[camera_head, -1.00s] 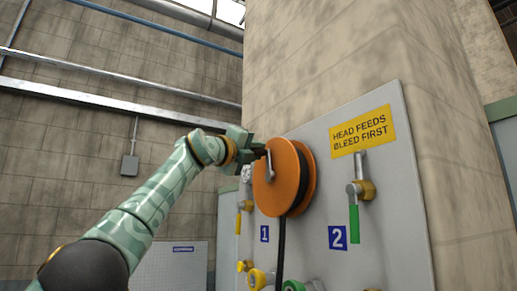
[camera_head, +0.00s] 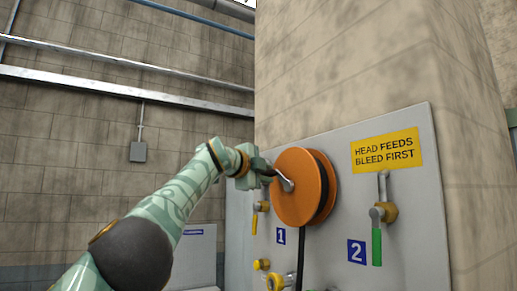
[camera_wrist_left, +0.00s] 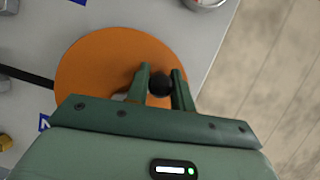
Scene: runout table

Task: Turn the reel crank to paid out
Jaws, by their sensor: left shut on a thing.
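The orange reel (camera_head: 305,200) is mounted on the grey panel, with a black hose hanging below it. Its metal crank arm (camera_head: 287,184) slants from near the reel's middle up and to the left. My left gripper (camera_head: 268,174) is at the crank's outer end. In the left wrist view, the two fingers of this gripper (camera_wrist_left: 163,78) are shut on the round black crank knob (camera_wrist_left: 160,86), in front of the orange reel face (camera_wrist_left: 95,70). The gripper hides part of the crank in both views. My right gripper is not in view.
The grey panel (camera_head: 415,235) carries a yellow sign (camera_head: 387,151), a valve with a green handle (camera_head: 377,245) right of the reel, and a yellow-handled valve (camera_head: 255,222) left of it. More valves sit below. A concrete pillar (camera_head: 370,60) stands behind the panel.

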